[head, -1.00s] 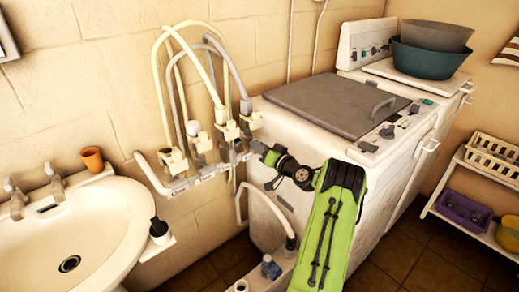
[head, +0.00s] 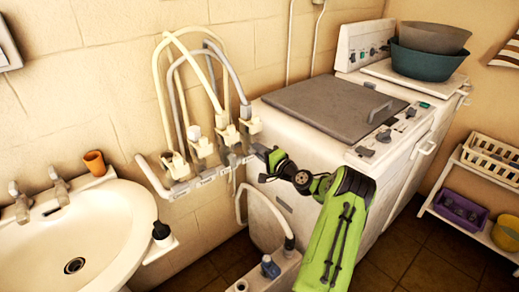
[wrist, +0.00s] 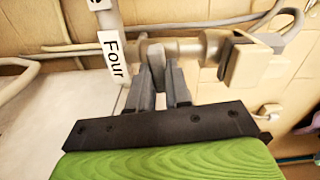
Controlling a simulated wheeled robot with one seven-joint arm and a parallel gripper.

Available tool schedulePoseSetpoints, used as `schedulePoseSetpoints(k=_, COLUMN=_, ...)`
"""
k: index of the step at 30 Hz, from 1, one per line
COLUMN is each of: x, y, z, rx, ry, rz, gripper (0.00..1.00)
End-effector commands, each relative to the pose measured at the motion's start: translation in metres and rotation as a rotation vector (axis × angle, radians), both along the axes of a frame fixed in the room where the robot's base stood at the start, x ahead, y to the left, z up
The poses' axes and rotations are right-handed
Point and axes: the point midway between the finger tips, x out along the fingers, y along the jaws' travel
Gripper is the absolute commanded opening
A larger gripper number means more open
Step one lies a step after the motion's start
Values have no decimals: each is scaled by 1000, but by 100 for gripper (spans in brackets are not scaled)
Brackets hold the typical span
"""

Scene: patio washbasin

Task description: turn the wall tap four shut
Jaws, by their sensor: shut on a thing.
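In the wrist view a white label reading "Four" (wrist: 113,58) hangs on the pale pipe beside tap four. The small grey handle of tap four (wrist: 157,60) stands between the two dark fingers of my gripper (wrist: 160,82), which is shut on it. In the head view my gripper (head: 264,153) reaches the right end of the white wall pipe (head: 192,183). There the gripper and the fittings hide most of tap four, and its handle angle is hard to read.
Several hose fittings with looping hoses (head: 160,95) rise along the pipe, left of my gripper. A white washing machine (head: 300,150) stands close behind my arm. The washbasin (head: 105,225) with an orange cup (head: 94,162) is at left, a shelf (head: 485,225) at right.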

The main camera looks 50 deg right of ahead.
Motion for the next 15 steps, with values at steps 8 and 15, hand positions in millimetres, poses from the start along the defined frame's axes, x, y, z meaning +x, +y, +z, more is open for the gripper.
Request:
schedulePoseSetpoints(k=8, x=0, y=0, z=-2, rx=110, ry=-9, rz=0, gripper=0)
schedulePoseSetpoints(k=15, x=-1, y=0, z=-2, rx=140, ry=-13, rz=0, gripper=0)
